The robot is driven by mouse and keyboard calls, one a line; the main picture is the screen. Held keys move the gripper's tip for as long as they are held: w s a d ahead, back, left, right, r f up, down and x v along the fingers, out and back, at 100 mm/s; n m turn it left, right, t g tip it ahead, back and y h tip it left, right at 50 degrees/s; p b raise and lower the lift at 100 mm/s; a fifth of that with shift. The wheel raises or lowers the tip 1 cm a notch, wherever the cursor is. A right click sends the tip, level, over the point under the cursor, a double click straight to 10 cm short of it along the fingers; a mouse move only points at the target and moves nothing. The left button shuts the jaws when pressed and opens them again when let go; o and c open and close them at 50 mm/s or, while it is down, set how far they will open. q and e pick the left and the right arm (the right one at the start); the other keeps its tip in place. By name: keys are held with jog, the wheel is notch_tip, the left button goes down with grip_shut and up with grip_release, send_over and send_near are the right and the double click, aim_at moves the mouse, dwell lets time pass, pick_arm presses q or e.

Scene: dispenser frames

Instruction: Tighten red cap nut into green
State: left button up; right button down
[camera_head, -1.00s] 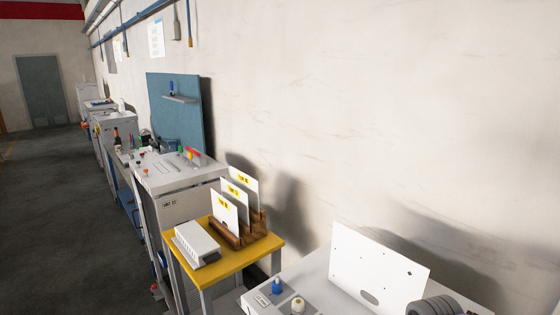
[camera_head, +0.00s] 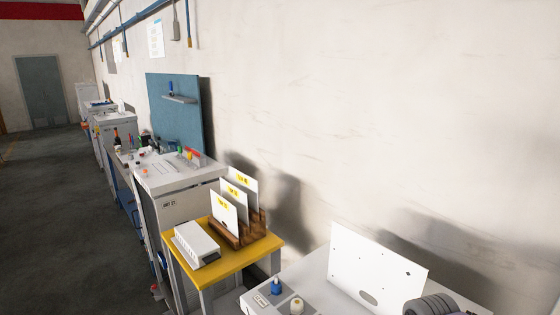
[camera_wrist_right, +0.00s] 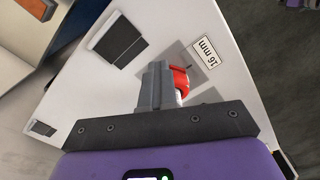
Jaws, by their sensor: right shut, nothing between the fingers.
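The right wrist view shows my right gripper (camera_wrist_right: 156,72) from behind, with its grey fingers shut together and nothing between them. A red rounded part (camera_wrist_right: 181,80), which looks like the red cap nut, shows just to the right of the fingers. Its lower side is partly hidden by the fingers and the gripper body, and I cannot tell whether they touch. It is over a white panel (camera_wrist_right: 210,100) near a label reading "16 mm" (camera_wrist_right: 206,53). No green part can be made out in this view. My left gripper is in no view.
In the wrist view a dark block (camera_wrist_right: 117,42) sits on the white panel. In the head view a yellow table (camera_head: 232,262) holds a wooden rack (camera_head: 240,235) of white cards and a white box (camera_head: 197,243). A white plate (camera_head: 375,268) stands at lower right. The floor at left is clear.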

jog(key=shift+a+r, duration=0.15)
jog(key=shift+a, duration=1.3)
jog(key=shift+s+a, duration=0.1)
jog(key=shift+s, duration=0.1)
jog(key=r+p, duration=0.2)
jog(key=r, duration=0.1)
jog(key=r+p, duration=0.2)
jog(key=p, duration=0.1)
jog(key=shift+s+r, duration=0.2)
jog(key=shift+r, duration=0.2)
